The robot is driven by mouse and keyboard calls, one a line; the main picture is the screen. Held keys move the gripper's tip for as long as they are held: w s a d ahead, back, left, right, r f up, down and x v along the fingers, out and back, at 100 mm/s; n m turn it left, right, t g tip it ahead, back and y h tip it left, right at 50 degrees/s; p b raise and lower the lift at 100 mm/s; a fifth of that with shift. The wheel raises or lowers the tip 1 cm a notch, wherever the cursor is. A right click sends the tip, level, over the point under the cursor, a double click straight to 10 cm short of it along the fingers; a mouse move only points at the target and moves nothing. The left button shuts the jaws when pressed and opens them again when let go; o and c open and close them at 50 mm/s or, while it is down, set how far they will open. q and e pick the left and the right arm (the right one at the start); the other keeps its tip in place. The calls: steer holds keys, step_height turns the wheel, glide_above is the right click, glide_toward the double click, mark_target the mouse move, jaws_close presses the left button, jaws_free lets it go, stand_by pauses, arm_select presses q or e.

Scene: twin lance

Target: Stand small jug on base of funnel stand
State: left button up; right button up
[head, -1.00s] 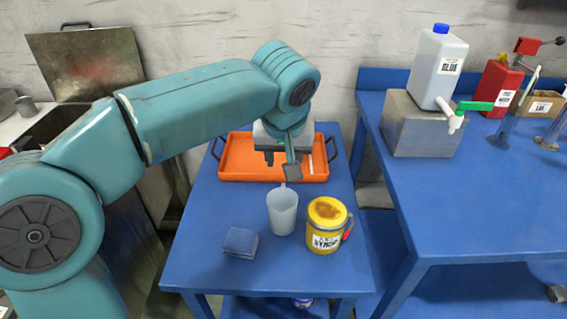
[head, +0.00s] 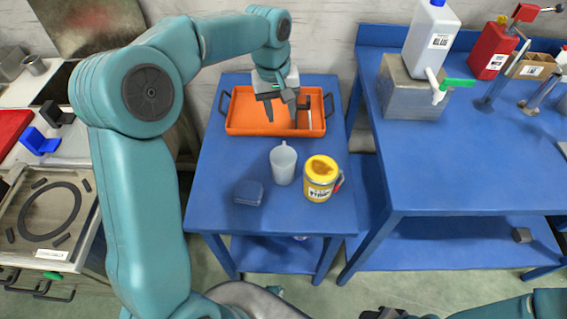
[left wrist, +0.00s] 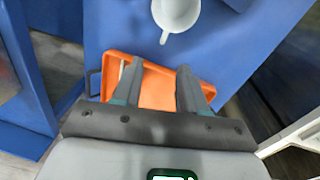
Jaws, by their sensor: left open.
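The small jug (head: 283,164), pale and translucent, stands upright on the blue table in the head view. Its round opening (left wrist: 177,12) shows at the top of the left wrist view. My left gripper (head: 281,108) is open and empty over the orange tray, behind the jug and apart from it. Its two fingers (left wrist: 158,82) point toward the jug side in the left wrist view. Slanted metal rods on feet (head: 497,85) stand on the right bench; I cannot tell whether one is the funnel stand. A dark part (head: 385,313) at the bottom edge may be my right gripper, mostly cut off.
The orange tray (head: 243,129) lies at the table's back. A white container (head: 432,38) on a metal block occupies the right bench, whose front is clear.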

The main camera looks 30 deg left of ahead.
arm_select(q)
glide_above(284, 162)
steer(key=w+a, duration=0.2)
steer(key=f, duration=1)
steer(key=shift+w+d+f+b, duration=0.15)
steer(key=shift+w+f+b, duration=0.05)
steer(key=shift+f+b, duration=0.2)
steer(key=shift+c, duration=0.3)
jaws_close()
